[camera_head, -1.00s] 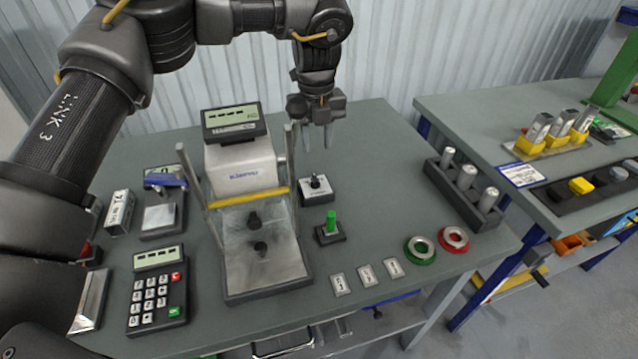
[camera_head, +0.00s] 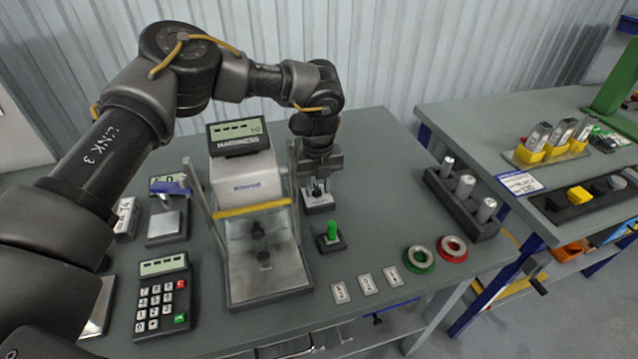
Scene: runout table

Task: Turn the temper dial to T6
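The dial is a small box (camera_head: 320,207) with a pale top and a dark knob, standing on the table just right of the hardness tester. My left gripper (camera_head: 318,183) points down right over this box, its fingertips at the knob. The fingers largely cover the knob, and I cannot tell whether they touch it or have closed on it. The dial's markings and its setting are too small and too hidden to read. My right gripper is not in view.
The hardness tester (camera_head: 240,178) stands close to the left of my gripper, with a display on top. A green button (camera_head: 332,231) is just in front of the dial. A rack with metal cylinders (camera_head: 462,202) stands to the right. Table between dial and rack is clear.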

